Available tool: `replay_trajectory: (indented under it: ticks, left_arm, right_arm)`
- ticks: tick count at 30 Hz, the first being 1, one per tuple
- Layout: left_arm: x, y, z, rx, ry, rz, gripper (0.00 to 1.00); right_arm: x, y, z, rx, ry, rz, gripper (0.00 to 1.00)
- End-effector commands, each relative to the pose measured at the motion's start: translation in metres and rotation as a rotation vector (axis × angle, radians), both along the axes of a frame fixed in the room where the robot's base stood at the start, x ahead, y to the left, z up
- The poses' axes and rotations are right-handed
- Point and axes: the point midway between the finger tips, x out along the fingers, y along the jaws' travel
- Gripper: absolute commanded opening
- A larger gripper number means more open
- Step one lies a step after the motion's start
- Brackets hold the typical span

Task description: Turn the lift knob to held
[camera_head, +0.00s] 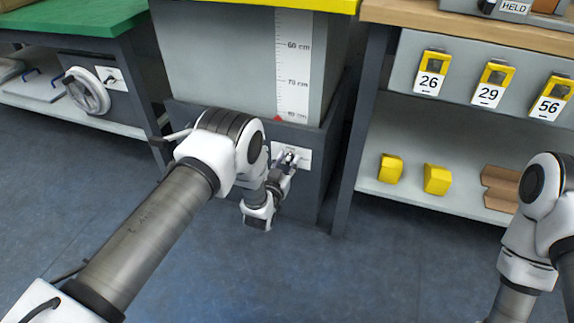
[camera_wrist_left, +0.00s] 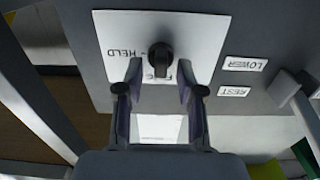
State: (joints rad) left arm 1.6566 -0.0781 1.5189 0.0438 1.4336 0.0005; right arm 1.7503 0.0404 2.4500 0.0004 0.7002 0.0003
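The lift knob (camera_wrist_left: 160,58) is small and black, on a white plate (camera_wrist_left: 205,35) in the left wrist view. The plate carries the words HELD and FREE, upside down in this view. The knob's long part points down in the picture, toward FREE. My left gripper (camera_wrist_left: 159,76) is open, with a finger on each side just below the knob; I see no contact. In the head view my left gripper (camera_head: 289,163) is in front of the same plate (camera_head: 304,153), largely covering the knob. My right gripper is out of the picture.
Labels LOWER (camera_wrist_left: 245,64) and REST (camera_wrist_left: 234,91) sit beside a grey lever (camera_wrist_left: 290,88) in the wrist view. A shelf on the right holds yellow blocks (camera_head: 391,168) below numbered tags (camera_head: 430,82). A handwheel (camera_head: 86,92) is at left. The blue floor in front is clear.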

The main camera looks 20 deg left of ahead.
Motion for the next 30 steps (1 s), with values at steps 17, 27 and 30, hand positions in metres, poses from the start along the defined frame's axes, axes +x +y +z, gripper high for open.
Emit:
replay_trajectory:
  ticks: [17, 27, 30]
  left_arm:
    - [0.000, 0.000, 0.001, 0.010, 0.001, 0.000, 0.00]
    - [-0.001, -0.001, 0.002, 0.141, -0.004, 0.000, 0.00]
    - [-0.001, -0.002, 0.001, 0.214, -0.005, 0.000, 0.00]
  right_arm:
    - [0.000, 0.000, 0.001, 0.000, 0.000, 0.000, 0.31]
    - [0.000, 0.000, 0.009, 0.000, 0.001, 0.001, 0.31]
    - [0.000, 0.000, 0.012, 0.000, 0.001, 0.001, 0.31]
